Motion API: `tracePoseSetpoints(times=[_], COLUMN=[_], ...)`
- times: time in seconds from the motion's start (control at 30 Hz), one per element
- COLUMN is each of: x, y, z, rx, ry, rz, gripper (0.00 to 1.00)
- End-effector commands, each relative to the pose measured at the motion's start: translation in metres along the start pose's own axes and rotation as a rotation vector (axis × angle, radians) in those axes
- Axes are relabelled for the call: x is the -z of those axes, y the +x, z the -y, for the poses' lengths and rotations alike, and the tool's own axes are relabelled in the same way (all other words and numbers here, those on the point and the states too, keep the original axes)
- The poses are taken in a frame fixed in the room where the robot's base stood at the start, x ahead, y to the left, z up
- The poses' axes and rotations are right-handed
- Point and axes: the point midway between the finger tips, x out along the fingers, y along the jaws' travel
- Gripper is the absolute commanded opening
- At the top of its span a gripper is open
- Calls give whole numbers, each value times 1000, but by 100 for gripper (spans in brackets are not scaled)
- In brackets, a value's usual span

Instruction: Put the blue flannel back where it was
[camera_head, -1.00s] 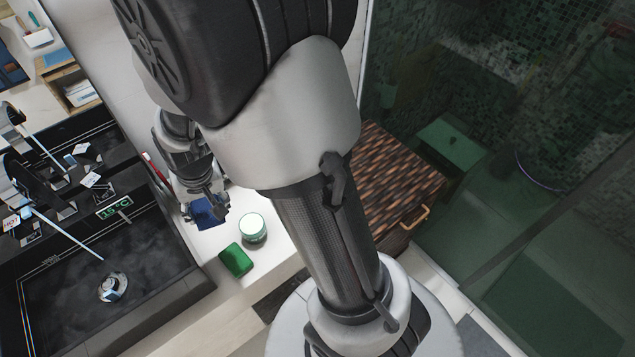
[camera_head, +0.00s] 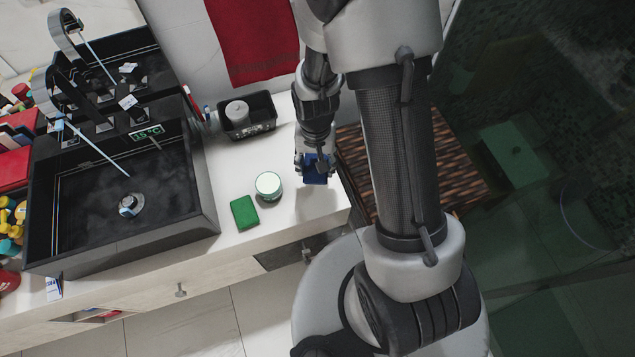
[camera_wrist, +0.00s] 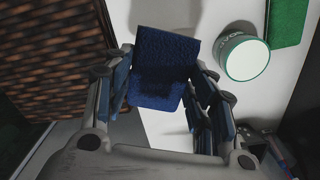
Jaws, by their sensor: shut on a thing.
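The blue flannel (camera_wrist: 163,62) is a small folded dark blue cloth between the two fingers of my gripper (camera_wrist: 160,95) in the wrist view. In the head view the flannel (camera_head: 315,177) hangs from my gripper (camera_head: 316,166), which is shut on it. The gripper is over the right end of the white counter (camera_head: 232,178), close to its edge. I cannot tell exactly how high the flannel is above the counter. The arm hides part of the area to its right.
A round green-and-white jar (camera_head: 268,186) and a green cloth (camera_head: 244,212) sit left of the gripper. A black tray (camera_head: 262,127) stands at the back. A black sink (camera_head: 90,225) is at left. A brown woven chest (camera_head: 450,150) is at right. Counter beside the gripper is clear.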

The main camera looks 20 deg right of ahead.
Motion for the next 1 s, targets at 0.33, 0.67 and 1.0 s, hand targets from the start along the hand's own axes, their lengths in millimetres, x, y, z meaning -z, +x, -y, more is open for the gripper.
tracePoseSetpoints(times=[0.33, 0.67, 1.0], x=[1, 0, 1], y=[61, 100, 105], z=[0, 0, 0], rx=[1, 0, 1], ry=[1, 1, 1], rz=[-1, 1, -2], gripper=[32, 32, 32])
